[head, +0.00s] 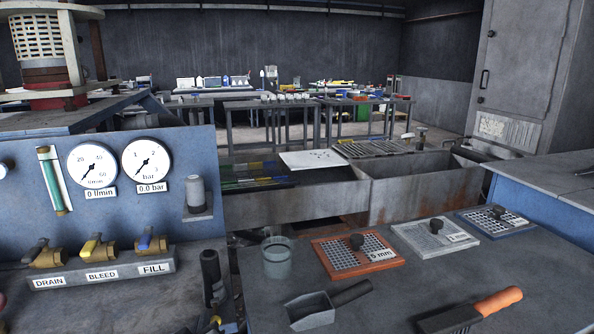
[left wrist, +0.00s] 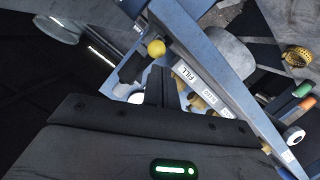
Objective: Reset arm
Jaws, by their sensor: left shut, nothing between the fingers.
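My left gripper (left wrist: 160,85) shows in the left wrist view with its dark fingers shut and nothing between them. Its tips are close to the blue valve panel with the white FILL label (left wrist: 188,76). My right gripper is not in view.
The gauge panel (head: 110,215) is at the left. On the grey table (head: 420,278) are a grey cup (head: 278,258), an orange sieve (head: 332,262), more sieves, a metal scoop (head: 309,310) and an orange-handled brush (head: 497,301). A metal trough (head: 400,192) lies behind.

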